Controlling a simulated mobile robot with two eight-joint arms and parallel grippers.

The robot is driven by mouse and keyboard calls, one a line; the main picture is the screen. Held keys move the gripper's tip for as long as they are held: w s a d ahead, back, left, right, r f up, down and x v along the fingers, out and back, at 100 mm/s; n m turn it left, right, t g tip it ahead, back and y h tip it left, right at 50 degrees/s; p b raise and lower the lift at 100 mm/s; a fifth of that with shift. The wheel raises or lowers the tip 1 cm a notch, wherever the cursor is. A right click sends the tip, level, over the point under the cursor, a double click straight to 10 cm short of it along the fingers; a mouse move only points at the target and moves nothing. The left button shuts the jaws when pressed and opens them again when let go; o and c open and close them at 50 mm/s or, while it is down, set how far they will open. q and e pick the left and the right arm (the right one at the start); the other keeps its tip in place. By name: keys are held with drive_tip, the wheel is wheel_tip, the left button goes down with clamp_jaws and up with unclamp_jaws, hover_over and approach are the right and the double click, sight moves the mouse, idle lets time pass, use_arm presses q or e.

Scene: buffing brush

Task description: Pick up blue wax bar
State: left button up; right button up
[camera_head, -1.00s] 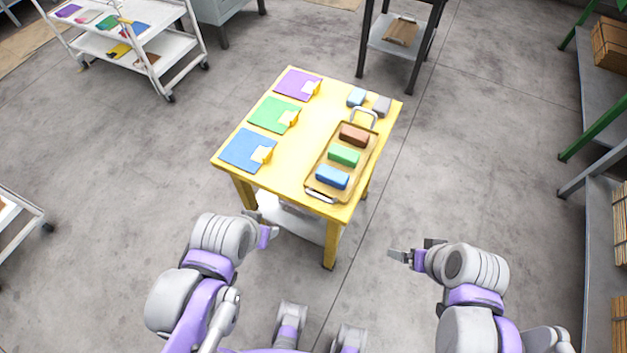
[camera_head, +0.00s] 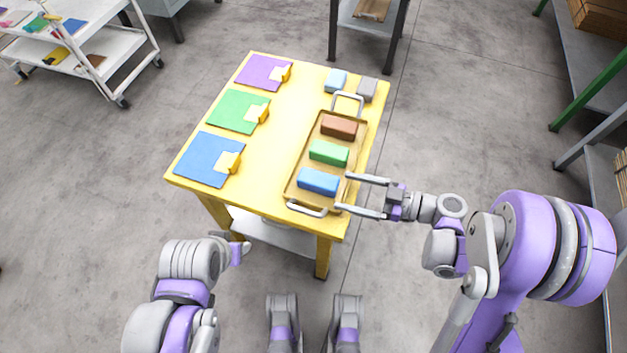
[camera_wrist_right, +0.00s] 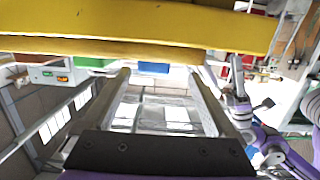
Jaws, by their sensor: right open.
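The blue wax bar (camera_head: 318,182) lies at the near end of a brown tray (camera_head: 303,197) on the yellow table. My right gripper (camera_head: 344,192) is open, with its two long fingers at the tray's right edge, pointing left toward the blue bar. The bar appears just beyond the fingertips; nothing is between them. In the right wrist view, which looks upside down, the blue bar (camera_wrist_right: 153,67) shows ahead between the fingers (camera_wrist_right: 160,85), partly hidden by the yellow band. My left gripper (camera_head: 238,245) is low, in front of the table; its opening is unclear.
A green bar (camera_head: 329,152) and a brown bar (camera_head: 339,127) lie farther along the tray. Light blue (camera_head: 336,80) and grey (camera_head: 367,89) blocks stand behind it. Purple (camera_head: 263,72), green (camera_head: 238,111) and blue (camera_head: 208,160) mats lie at the left. The tray's near handle (camera_head: 307,210) sticks up.

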sight(318, 181)
drive_tip(key=x, duration=0.8)
drive_tip(key=shift+w+a+f+b, duration=0.25)
drive_tip(key=shift+w+b, duration=0.1)
drive_tip(key=shift+w, duration=0.2)
clamp_jaws()
